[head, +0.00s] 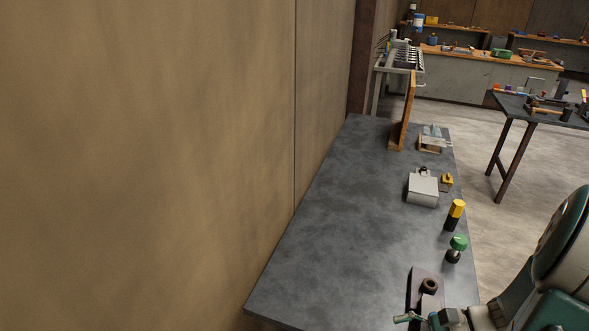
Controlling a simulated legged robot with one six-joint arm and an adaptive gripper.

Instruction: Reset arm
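No gripper fingers show clearly in the head view, so I cannot see my gripper's opening or whether it holds anything. A large rounded teal and pale grey body enters at the lower right and runs down to the bottom edge. I cannot tell whether it is part of my arm or a machine at the bench. A long dark grey workbench (340,215) runs along the wall on the left.
Along the bench's right side are a dark block with a ring (428,287), a green-topped knob (459,243), a yellow-and-black cylinder (456,211), a metal box (422,189) and an upright wooden board (405,115). A dark table (512,107) stands right. Open floor lies between.

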